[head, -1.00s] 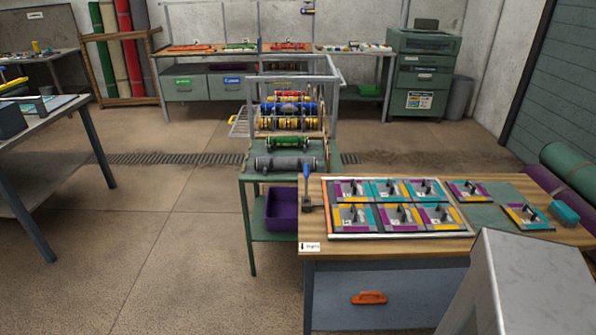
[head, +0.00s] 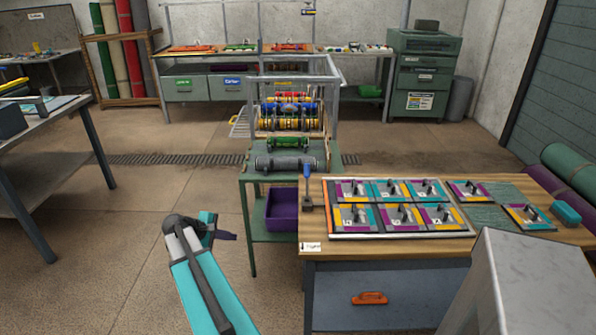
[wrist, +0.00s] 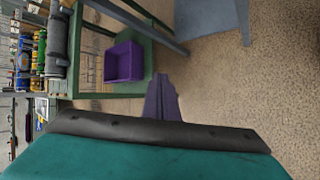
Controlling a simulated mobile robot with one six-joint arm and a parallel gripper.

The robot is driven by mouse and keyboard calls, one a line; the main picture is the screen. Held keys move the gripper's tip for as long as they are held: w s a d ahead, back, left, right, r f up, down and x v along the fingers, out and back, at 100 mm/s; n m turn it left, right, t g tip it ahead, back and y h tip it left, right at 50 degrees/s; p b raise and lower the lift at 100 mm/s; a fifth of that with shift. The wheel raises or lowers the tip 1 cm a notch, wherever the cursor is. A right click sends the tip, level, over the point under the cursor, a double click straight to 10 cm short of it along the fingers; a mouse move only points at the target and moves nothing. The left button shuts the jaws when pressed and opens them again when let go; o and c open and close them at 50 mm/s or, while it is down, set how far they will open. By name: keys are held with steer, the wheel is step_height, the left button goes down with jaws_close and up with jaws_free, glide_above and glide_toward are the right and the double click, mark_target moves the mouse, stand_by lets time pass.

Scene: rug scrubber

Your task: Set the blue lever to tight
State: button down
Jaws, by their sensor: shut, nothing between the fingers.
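The blue lever (head: 307,180) stands nearly upright on a dark base at the left end of the wooden-topped bench (head: 400,246). My gripper (head: 230,237), with purple fingers on a teal arm, is over the floor, left of and lower in the picture than the lever. It is apart from the lever. In the wrist view my purple fingers (wrist: 161,82) are together and empty. The lever does not show in that view.
A framed tray (head: 333,236) of several coloured panels lies right of the lever. A green stand (head: 246,196) with rollers is behind the bench, with a purple bin (head: 281,209) on its lower shelf; the bin also shows in the wrist view (wrist: 124,62).

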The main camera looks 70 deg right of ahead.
mark_target(307, 182)
steer(key=s+d+r+g+h, duration=0.1)
steer(key=s+d+r, duration=0.2)
steer(key=d+r, duration=0.3)
steer(key=s+d+r+g+h, duration=0.1)
steer(key=s+d+r, duration=0.3)
steer(key=r, duration=0.4)
steer(key=s+d+r+m+g+h, duration=0.1)
steer(key=s+d+r, duration=0.2)
steer(key=d+r, duration=0.3)
steer(key=shift+s+d+r, duration=0.15)
steer(key=shift+d+r, duration=0.25)
steer(key=shift+d, duration=0.45)
steer(key=p+x, duration=0.1)
steer(key=x, duration=0.9)
steer(key=shift+s+a+r+p, duration=0.4)
steer(key=shift+s+a+r, duration=0.15)
steer(key=shift+s, duration=0.15)
steer(key=shift+s+a+r+p, duration=0.4)
steer(key=shift+s+a, duration=0.1)
steer(key=shift+s, duration=0.15)
